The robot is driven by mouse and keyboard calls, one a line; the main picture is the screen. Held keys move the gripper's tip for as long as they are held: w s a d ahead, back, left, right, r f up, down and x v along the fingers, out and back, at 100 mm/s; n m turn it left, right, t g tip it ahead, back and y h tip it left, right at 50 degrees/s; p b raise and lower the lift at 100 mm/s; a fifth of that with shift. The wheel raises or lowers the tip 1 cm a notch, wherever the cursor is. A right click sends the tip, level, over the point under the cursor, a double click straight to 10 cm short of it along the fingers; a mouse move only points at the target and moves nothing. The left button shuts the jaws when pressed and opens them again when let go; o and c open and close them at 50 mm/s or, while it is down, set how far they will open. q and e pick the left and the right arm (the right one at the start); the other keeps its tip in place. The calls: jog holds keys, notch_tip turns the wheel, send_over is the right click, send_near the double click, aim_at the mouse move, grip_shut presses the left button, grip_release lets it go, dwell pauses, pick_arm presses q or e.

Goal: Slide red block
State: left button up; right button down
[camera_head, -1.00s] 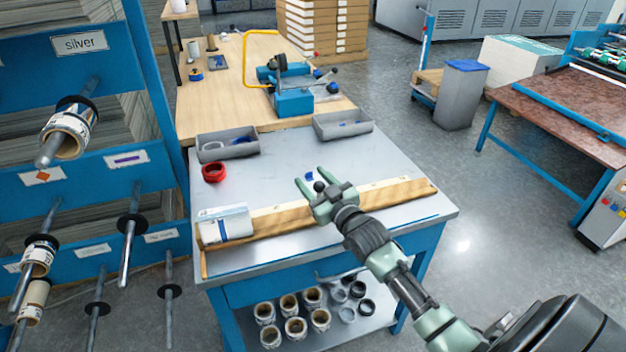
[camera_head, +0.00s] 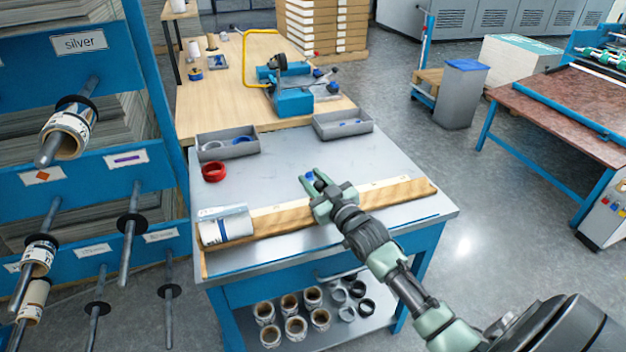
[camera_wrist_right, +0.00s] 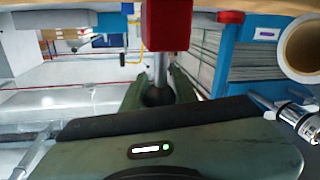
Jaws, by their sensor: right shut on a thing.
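A red block (camera_wrist_right: 167,25) shows at the top of the right wrist view. A short grey metal rod (camera_wrist_right: 163,68) joins it to a dark round knob (camera_wrist_right: 157,96). My right gripper (camera_wrist_right: 160,88) has its fingers on both sides of the knob and is shut on it. In the head view my right gripper (camera_head: 311,178) is over the far side of the long wooden bar (camera_head: 385,194) on the grey table. The red block cannot be made out there, behind my gripper. My left gripper is in neither view.
A white roll (camera_head: 226,231) lies at the bar's left end. A red ring (camera_head: 214,172) sits at the table's left, near two grey bins (camera_head: 227,146) (camera_head: 343,124). A blue rack with rods (camera_head: 100,190) stands close on the left. The table's middle is mostly clear.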

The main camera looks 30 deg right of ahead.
dwell(0.8)
jog(key=shift+a, duration=0.25)
jog(key=w+a, duration=0.1)
jog(key=a, duration=0.2)
jog(key=a+p, duration=0.1)
jog(key=a, duration=0.3)
jog(key=w+a+p, duration=0.1)
jog(key=a, duration=0.2)
jog(key=shift+w+a, duration=0.35)
jog(key=shift+a, duration=0.05)
jog(key=c, duration=1.1)
grip_release()
jog(key=s, duration=0.8)
jog(key=shift+a, duration=0.15)
